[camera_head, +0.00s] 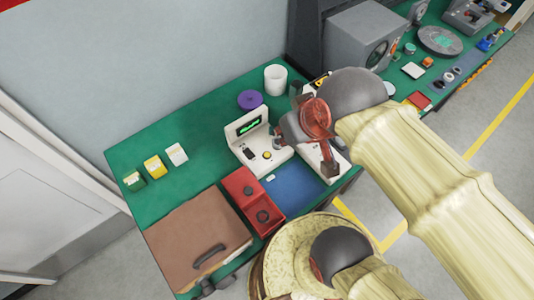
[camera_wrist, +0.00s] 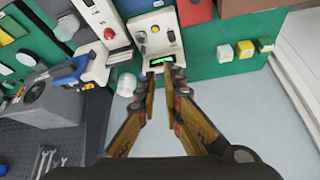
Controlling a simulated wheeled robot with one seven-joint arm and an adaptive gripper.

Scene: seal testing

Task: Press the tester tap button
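The white tester (camera_head: 246,123) with a lit green display stands on the green bench. A yellow button (camera_head: 267,155) and a black part (camera_head: 249,153) are on its lower deck. In the wrist view the tester (camera_wrist: 143,20) is beyond my fingertips, with its display (camera_wrist: 162,61) close to them and the yellow button (camera_wrist: 155,29) farther up. My gripper (camera_wrist: 160,74) is empty, with its fingers nearly together and a narrow gap between them. In the head view my gripper (camera_head: 279,135) is over the tester's right side, hiding part of it; I cannot tell whether it touches.
A second white device with a red knob (camera_wrist: 109,33) stands beside the tester. Red bins (camera_head: 240,186), a blue mat (camera_head: 296,188), a brown case (camera_head: 190,235), a white cup (camera_head: 275,80) and a purple disc (camera_head: 250,100) are around. The bench's left back is mostly clear.

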